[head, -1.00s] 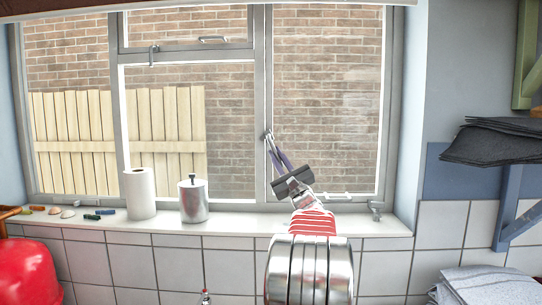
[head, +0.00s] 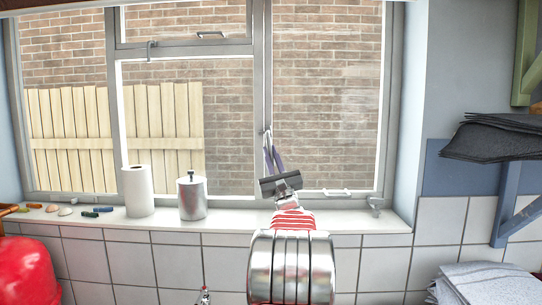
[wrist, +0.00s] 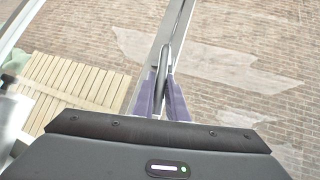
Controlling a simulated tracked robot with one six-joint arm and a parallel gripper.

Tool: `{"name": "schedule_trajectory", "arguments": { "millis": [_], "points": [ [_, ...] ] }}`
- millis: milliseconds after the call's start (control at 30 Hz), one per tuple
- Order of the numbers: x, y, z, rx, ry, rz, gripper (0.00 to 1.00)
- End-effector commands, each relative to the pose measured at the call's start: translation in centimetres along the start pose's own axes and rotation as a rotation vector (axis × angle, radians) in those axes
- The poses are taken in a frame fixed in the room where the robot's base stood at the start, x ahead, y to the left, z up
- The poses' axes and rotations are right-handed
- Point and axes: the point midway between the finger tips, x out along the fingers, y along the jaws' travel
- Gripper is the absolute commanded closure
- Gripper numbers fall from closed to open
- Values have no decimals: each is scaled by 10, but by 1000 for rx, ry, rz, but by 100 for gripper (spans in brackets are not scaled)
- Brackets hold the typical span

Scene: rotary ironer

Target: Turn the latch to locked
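The window latch (head: 266,133) is on the grey upright bar between the two panes. Its slim dark handle (wrist: 164,52) points down, close to in line with the bar, in the wrist view. My gripper (head: 269,147) is at the latch, with one purple finger on each side of the handle. In the wrist view the fingertips of my gripper (wrist: 161,73) lie against the handle's sides, and it looks shut on it. The handle's lower end is partly hidden between the fingers.
A paper roll (head: 138,191) and a metal canister (head: 192,196) stand on the sill (head: 230,220), left of my arm. Small window stays (head: 375,204) sit along the bottom frame. Dark folded cloths (head: 495,140) lie on a shelf at right.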

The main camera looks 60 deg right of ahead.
Motion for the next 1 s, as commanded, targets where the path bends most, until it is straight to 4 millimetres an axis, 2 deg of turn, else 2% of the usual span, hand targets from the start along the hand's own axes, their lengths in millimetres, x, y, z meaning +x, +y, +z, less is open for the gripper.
{"name": "schedule_trajectory", "arguments": {
  "millis": [33,233,600,767,1000],
  "points": [
    [-1,2,-2,2,4,3,84],
    [0,2,-1,2,1,1,70],
    [-3,1,0,3,0,0,70],
    [-15,1,0,3,0,0,70],
    [-46,2,-1,4,2,0,70]
  ]
}}
